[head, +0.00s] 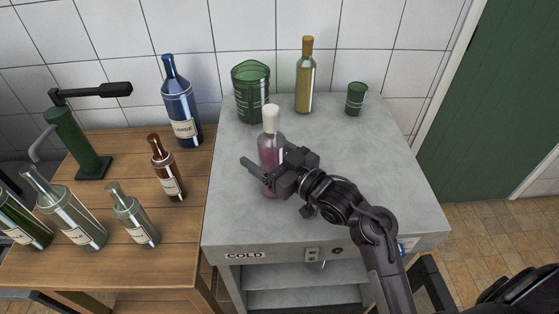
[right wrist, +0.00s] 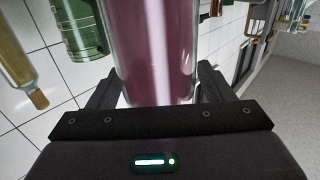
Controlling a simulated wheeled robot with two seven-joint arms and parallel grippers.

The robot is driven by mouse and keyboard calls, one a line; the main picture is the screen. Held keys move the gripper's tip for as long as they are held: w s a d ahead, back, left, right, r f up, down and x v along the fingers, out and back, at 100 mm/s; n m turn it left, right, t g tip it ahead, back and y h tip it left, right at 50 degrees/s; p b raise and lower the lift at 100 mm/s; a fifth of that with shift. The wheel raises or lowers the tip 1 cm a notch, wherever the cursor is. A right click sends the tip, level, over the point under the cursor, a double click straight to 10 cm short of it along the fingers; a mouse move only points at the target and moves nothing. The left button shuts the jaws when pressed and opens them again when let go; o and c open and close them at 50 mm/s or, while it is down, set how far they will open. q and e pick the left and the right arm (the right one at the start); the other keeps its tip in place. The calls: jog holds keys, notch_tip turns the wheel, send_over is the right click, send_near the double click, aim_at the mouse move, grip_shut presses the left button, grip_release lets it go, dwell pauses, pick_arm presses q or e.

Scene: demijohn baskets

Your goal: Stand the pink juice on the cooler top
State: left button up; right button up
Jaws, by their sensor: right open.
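The pink juice (head: 271,150) is a clear bottle with pink liquid and a pale cap. It stands upright on the grey cooler top (head: 380,170), towards the middle left. My right gripper (head: 265,178) is open around the lower part of the bottle. In the right wrist view, the pink bottle (right wrist: 158,50) stands between the two spread fingers (right wrist: 160,92). I cannot tell whether either finger touches it. My left gripper is not in view.
A green glass jug (head: 251,92), a yellow bottle (head: 305,78) and a green cup (head: 355,98) stand at the back of the cooler top. A wooden table (head: 130,180) on the left holds several bottles and a green corking device (head: 80,140). The cooler's right side is clear.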

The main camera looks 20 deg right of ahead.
jog(key=b+v, duration=0.1)
jog(key=v, duration=1.1)
